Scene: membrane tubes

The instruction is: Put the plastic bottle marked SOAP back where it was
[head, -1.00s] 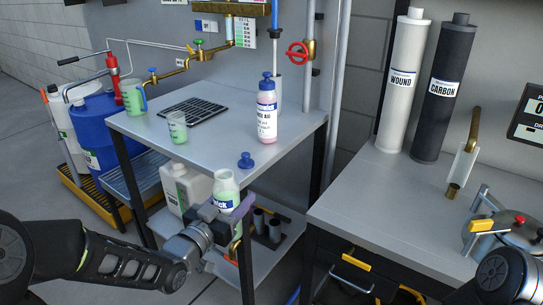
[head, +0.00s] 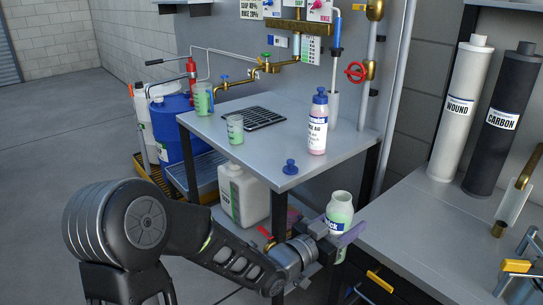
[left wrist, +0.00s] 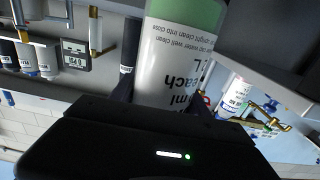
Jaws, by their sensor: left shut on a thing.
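My left gripper (head: 336,234) is shut on an open-necked plastic bottle (head: 340,209) with pale green contents and a white label. It holds the bottle upright in the air, off the front right corner of the grey bench (head: 240,165). In the left wrist view the bottle (left wrist: 175,70) fills the space between the fingers; part of its label shows, but I cannot read SOAP there. A blue stopper (head: 290,167) stands on the bench near its front corner. A pink bottle (head: 318,125) with a blue cap stands farther back. My right gripper is out of view.
Two green-tinted beakers (head: 235,130) and a black drain grid (head: 252,118) are on the bench. A white jug (head: 243,195) stands on the shelf below. At right, a second counter (head: 430,225) bears tall WOUND (head: 461,105) and CARBON (head: 502,120) cartridges. The bench's front middle is clear.

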